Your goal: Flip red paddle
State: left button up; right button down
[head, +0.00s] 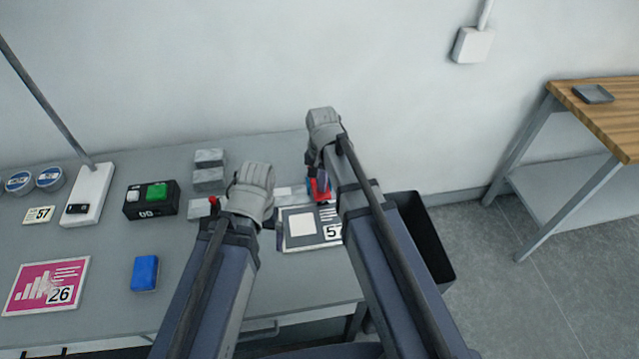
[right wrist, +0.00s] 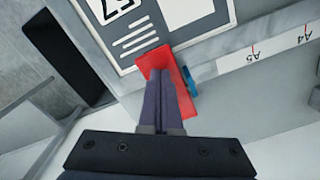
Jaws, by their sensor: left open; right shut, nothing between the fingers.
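The red paddle (head: 321,191) is at the right end of the pale bar on the table, partly covered by my right arm in the head view. In the right wrist view the red paddle (right wrist: 179,88) is a flat red piece beside a small blue part (right wrist: 193,81). My right gripper (right wrist: 162,75) has its fingers together and empty, over the red paddle; whether they touch it I cannot tell. My left gripper (head: 247,215) is open over the bar's left part, mostly hidden by its own arm. A small red piece (head: 214,202) shows beside it.
A dark-bordered card (head: 302,240) lies in front of the bar. A black bin (head: 425,235) stands at the table's right end. A blue block (head: 145,273), a pink card (head: 45,285), a button box (head: 152,199) and grey blocks (head: 209,168) are on the left.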

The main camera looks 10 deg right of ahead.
pick_arm(q)
jog(key=shift+f+b, duration=0.6)
jog(key=shift+f, duration=0.05)
pick_arm(e)
jog(key=shift+f, duration=0.65)
pick_arm(q)
jog(key=shift+r, duration=0.15)
pick_arm(e)
jog(key=shift+r, duration=0.15)
notch_tip(320, 180, up, 7)
jog(key=p, duration=0.7)
pick_arm(q)
notch_tip(320, 180, up, 7)
pick_arm(e)
jog(key=s+a+n, duration=0.2)
jog(key=s+n, duration=0.3)
jog(key=s, duration=0.2)
jog(key=s+a+n+h, duration=0.1)
jog(key=s+a+n, duration=0.2)
jog(key=s, duration=0.5)
jog(key=shift+a+n, duration=0.35)
jog(key=shift+n, duration=0.55)
jog(key=shift+w, duration=0.1)
